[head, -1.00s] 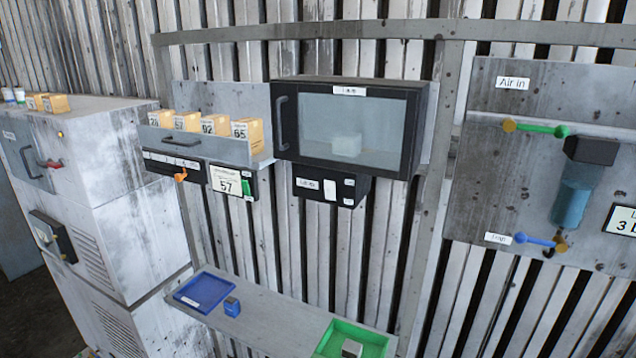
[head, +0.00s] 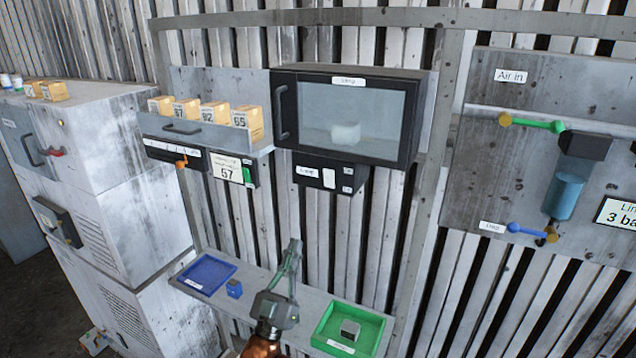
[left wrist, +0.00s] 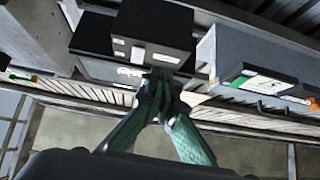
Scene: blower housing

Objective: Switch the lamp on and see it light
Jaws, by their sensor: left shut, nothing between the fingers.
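The lamp cabinet (head: 345,112) is a black-framed box with a grey glass door, a pale block inside and a small label on top. I see no clear glow behind the glass. A small black control box (head: 329,176) with white plates hangs under it; its lettering is too blurred to read surely. My left gripper (head: 293,248) is shut and empty, pointing up below the control box and apart from it, in front of the shelf. In the left wrist view its green fingers (left wrist: 160,82) meet in front of a black box with pale labels (left wrist: 150,52). My right gripper is out of view.
An air panel (head: 480,170) is at right.

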